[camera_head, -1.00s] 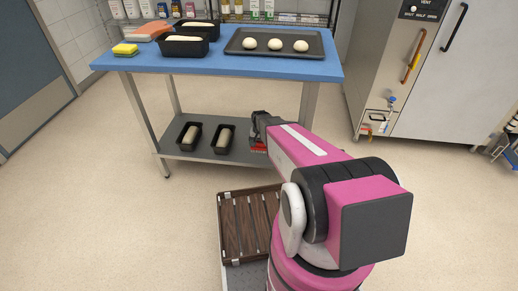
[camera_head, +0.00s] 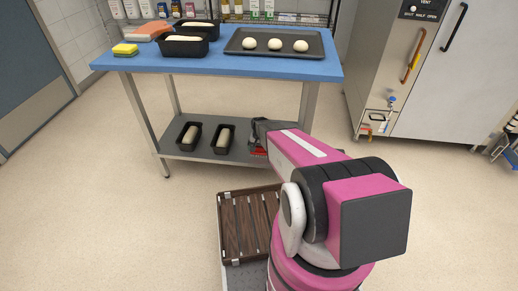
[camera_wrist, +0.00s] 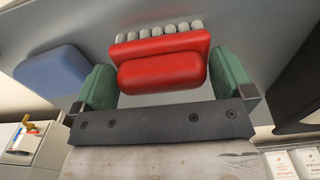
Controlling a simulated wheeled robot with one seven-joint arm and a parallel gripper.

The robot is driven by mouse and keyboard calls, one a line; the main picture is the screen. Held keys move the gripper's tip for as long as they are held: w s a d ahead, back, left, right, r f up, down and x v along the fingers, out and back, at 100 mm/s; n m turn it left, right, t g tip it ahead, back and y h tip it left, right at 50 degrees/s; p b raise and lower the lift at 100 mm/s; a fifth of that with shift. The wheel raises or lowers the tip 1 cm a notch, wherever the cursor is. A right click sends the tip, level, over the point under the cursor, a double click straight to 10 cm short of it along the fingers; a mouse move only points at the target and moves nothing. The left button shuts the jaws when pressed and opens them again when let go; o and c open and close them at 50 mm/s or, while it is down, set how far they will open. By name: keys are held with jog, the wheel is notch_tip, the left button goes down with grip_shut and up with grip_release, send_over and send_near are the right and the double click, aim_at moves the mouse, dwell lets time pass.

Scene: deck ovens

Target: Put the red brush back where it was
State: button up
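The red brush (camera_wrist: 160,68) has a red body and a row of pale grey bristles. In the wrist view it sits between the two green finger pads of my gripper (camera_wrist: 162,82), which press close against its ends. In the head view the brush shows as a small red patch (camera_head: 258,153) below the dark gripper (camera_head: 262,132), over the right part of the table's lower shelf (camera_head: 190,153). I cannot tell whether the brush touches the shelf. My arm hides part of the shelf.
Two loaf pans (camera_head: 189,136) with dough stand left of the gripper on the lower shelf. A blue block (camera_wrist: 52,72) lies near the brush. The blue tabletop (camera_head: 225,64) above holds pans, a dough tray (camera_head: 232,50) and a sponge (camera_head: 125,49). A slatted wooden rack (camera_head: 245,228) is in front.

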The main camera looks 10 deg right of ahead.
notch_tip(320, 180, up, 12)
jog(key=s+r+n, duration=0.1)
jog(key=s+r, duration=0.6)
jog(key=s, duration=0.3)
jog(key=s+r+n, duration=0.2)
jog(key=s+r, duration=0.5)
jog(key=s, duration=0.4)
jog(key=shift+s+r+n, duration=0.15)
jog(key=shift+r+n, duration=0.1)
jog(key=shift+n, duration=0.05)
